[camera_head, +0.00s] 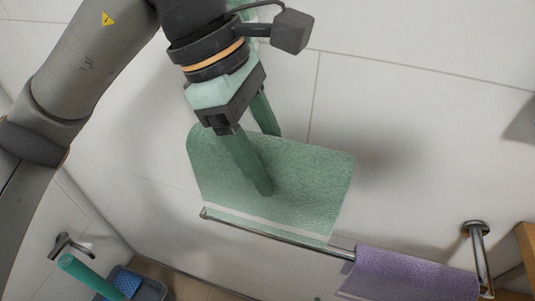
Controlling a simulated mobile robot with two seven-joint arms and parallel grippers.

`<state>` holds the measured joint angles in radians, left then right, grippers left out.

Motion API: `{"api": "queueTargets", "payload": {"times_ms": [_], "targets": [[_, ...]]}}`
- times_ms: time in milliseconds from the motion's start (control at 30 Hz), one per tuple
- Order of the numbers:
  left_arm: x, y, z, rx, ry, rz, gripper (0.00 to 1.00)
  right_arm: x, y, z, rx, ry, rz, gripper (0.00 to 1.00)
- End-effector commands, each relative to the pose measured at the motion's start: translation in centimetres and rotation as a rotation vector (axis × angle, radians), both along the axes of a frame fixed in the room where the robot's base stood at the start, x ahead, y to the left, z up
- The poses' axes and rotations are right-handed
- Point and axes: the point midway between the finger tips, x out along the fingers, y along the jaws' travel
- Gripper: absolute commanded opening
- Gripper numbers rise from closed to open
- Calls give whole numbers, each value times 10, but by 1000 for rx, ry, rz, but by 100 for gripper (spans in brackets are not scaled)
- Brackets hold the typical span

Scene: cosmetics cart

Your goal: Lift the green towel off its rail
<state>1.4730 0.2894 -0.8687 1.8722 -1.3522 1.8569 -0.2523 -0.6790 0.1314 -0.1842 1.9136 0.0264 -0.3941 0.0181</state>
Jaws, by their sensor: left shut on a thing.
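The green towel (310,185) is spread above the left part of the metal rail (280,237). Its top edge is raised well above the bar, and its lower edge, with a pale band, is close to the bar. The bar crosses in front of this lower edge; I cannot tell whether they touch. My left gripper (262,165) comes down from above and is shut on the towel. One green finger lies over the towel's near face, and the other goes behind its top edge, with its tip hidden. My right gripper is not in view.
A purple towel (410,275) hangs on the right part of the rail, near the wall bracket (478,240). At lower left are a grey bin (145,288), a teal handle (85,275) and a metal wall holder (70,245). Pale tiled wall surrounds the towel.

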Motion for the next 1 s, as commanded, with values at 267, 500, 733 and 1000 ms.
{"api": "queueTargets", "payload": {"times_ms": [267, 500, 733, 1000], "targets": [[-18, 0, -1, -1, -4, -3, 0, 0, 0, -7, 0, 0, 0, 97], [-47, 0, -1, -1, -4, -4, 0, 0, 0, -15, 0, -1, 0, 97], [-75, 0, -1, -1, -4, -3, 0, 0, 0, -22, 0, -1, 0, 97], [-99, 0, 0, -1, -1, -1, 0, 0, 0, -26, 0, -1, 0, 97]]}}
